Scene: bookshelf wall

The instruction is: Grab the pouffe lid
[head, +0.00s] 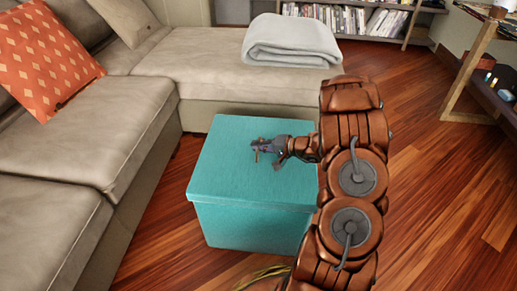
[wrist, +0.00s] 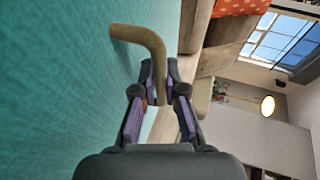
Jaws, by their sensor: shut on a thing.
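The teal pouffe (head: 252,225) stands on the wood floor in front of the sofa, with its teal lid (head: 230,150) on top. The lid also fills the left of the wrist view (wrist: 60,90). A bent brown handle (wrist: 140,35) rises from the lid. My gripper (wrist: 160,85) is at the end of this handle, with its fingers on either side of it and shut on it. In the head view my gripper (head: 262,148) is just above the middle of the lid. The lid looks level on the pouffe; my arm hides its right edge.
A beige sectional sofa (head: 80,140) borders the pouffe at the left and back, with an orange patterned cushion (head: 45,60) and a folded grey blanket (head: 290,42) on it. A bookshelf (head: 365,20) stands behind. Open wood floor (head: 430,190) lies to the right.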

